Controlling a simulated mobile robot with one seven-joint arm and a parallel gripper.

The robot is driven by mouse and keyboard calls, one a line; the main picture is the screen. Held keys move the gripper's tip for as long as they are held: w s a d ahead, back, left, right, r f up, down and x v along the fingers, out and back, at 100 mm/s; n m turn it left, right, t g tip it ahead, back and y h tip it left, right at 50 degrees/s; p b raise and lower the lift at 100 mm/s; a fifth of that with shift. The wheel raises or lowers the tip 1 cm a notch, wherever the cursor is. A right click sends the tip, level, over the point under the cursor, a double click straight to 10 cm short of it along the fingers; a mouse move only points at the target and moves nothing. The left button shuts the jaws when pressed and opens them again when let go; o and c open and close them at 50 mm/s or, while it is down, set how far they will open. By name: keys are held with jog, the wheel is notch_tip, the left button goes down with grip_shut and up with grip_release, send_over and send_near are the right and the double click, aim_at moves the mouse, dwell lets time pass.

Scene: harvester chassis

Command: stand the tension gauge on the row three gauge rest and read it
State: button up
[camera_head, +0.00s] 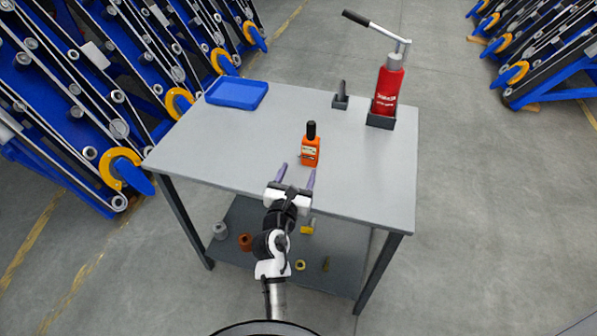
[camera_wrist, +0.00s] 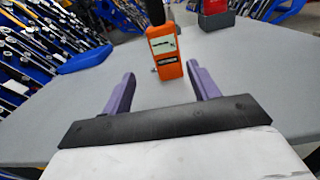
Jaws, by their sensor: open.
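The tension gauge (camera_head: 310,151) is an orange box with a light display panel and a black knob or handle on top. It stands upright on the grey table, near its middle. In the wrist view the gauge (camera_wrist: 166,52) is straight ahead, between and beyond the fingertips. My gripper (camera_head: 296,172) is open, with its two purple fingers spread just in front of the gauge and apart from it. The fingers also show in the wrist view (camera_wrist: 160,80), with nothing between them. I cannot tell which part of the scene is the row three gauge rest.
A blue tray (camera_head: 237,94) lies at the table's back left. A red pump bottle (camera_head: 387,90) stands in a dark holder at the back right, beside a small dark stand (camera_head: 340,101). Blue harvester frames (camera_head: 95,90) rise to the left. The table's right side is clear.

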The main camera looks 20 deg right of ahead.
aim_at(310, 138)
jog(key=shift+s+d+f, duration=0.1)
jog(key=shift+d+f, duration=0.1)
jog(key=shift+d, duration=0.2)
jog(key=shift+d+f, duration=0.1)
jog(key=shift+d, duration=0.1)
jog(key=shift+b+x, duration=1.05)
jog(key=shift+x, duration=3.8)
jog(key=shift+a, duration=0.1)
jog(key=c, duration=0.9)
notch_tip(310, 138, up, 6)
jog(key=p, duration=0.7)
jog(key=shift+p, duration=0.4)
